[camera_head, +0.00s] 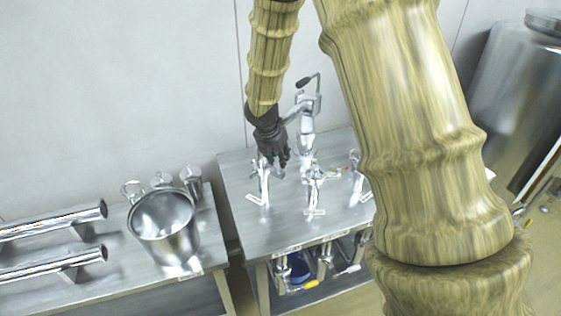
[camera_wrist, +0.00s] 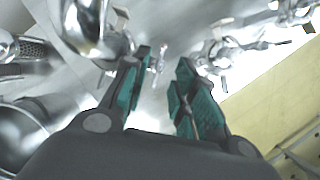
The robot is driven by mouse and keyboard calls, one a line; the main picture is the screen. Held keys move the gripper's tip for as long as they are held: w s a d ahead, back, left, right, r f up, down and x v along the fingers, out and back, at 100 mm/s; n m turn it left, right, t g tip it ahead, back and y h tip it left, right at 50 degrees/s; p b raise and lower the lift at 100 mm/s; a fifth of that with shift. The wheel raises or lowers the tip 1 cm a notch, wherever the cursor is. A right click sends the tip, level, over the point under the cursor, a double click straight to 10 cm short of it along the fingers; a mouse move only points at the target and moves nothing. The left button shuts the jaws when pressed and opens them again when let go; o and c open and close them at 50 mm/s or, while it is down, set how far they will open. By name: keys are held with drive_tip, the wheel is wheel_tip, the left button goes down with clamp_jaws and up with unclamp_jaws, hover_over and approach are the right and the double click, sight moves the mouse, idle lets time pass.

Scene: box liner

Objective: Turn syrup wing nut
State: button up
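My gripper (camera_head: 276,162) is over the left part of the metal table, close to the top of the left metal fitting (camera_head: 263,186). In the wrist view my gripper (camera_wrist: 162,72) is open, with a gap between its two green-padded fingers. A small shiny metal piece (camera_wrist: 160,62) shows beyond the fingertips in that gap. Another fitting with projecting arms (camera_wrist: 219,57) is beside the right finger. Similar fittings stand in the middle (camera_head: 314,178) and at the right (camera_head: 356,163) of the table. I cannot tell which part is the syrup wing nut.
A taller metal fixture with a black-handled lever (camera_head: 307,115) stands behind the fittings. A metal bucket (camera_head: 163,218) is on the left table. Below the main table (camera_head: 237,180), a shelf holds several parts (camera_head: 300,268). A steel tank (camera_head: 510,85) is at the right.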

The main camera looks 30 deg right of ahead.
drive_tip(key=v, duration=0.7)
drive_tip(key=shift+r, duration=0.3)
